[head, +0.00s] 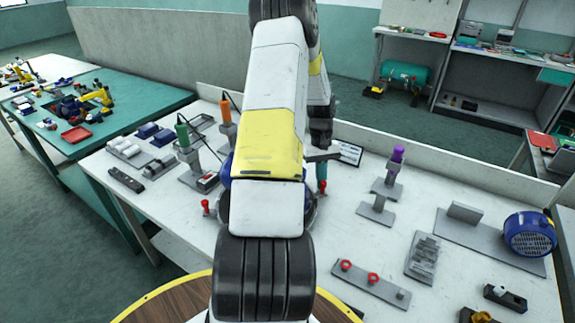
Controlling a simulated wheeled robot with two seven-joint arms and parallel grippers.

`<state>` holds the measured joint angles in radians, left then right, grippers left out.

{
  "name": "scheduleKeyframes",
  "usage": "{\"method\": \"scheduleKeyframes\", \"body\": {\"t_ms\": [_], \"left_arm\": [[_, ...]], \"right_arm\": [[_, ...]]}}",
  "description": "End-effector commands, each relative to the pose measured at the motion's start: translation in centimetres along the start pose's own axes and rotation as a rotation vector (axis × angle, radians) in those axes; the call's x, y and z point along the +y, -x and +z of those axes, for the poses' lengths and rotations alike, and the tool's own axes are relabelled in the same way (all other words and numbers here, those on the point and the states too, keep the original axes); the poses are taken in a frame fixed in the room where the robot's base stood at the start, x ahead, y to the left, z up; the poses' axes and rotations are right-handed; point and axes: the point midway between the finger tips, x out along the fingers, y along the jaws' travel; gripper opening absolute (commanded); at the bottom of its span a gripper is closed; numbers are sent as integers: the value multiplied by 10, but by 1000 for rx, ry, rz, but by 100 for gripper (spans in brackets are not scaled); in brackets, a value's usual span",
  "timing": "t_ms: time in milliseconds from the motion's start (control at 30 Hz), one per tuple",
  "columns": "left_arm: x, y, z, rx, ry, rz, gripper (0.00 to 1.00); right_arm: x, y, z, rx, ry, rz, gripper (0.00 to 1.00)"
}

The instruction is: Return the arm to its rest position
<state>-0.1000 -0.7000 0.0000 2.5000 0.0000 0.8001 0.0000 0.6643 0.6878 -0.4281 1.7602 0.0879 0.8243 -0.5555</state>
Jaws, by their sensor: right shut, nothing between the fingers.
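One arm of mine, white and yellow with black ribbed joints, rises through the middle of the head view and bends back down over the white workbench (375,268). Its gripper, my right one (321,152), is dark and partly hidden behind the arm. It is shut with nothing held. It hangs above the bench close to a thin teal and red upright piece (322,180); I cannot tell if they touch. A blue round part (226,172) sits mostly hidden behind the arm. My left gripper is not in view.
A purple-topped tool (398,155) stands on a grey stand right of the arm. Orange (225,110) and green (183,134) tools stand to the left. A blue motor (530,234) sits on a grey plate at right. A plate with red rings (371,284) lies in front.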

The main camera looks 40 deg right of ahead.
Motion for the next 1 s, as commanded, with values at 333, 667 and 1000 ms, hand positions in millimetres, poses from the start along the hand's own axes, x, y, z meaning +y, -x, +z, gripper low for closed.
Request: {"method": "scheduleKeyframes", "body": {"t_ms": [333,667,1000], "left_arm": [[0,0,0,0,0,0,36],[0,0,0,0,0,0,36],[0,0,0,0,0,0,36]], "right_arm": [[0,56,-1,5,0,2,0],[0,76,0,1,0,1,0],[-57,121,-2,95,49,-21,0]]}}
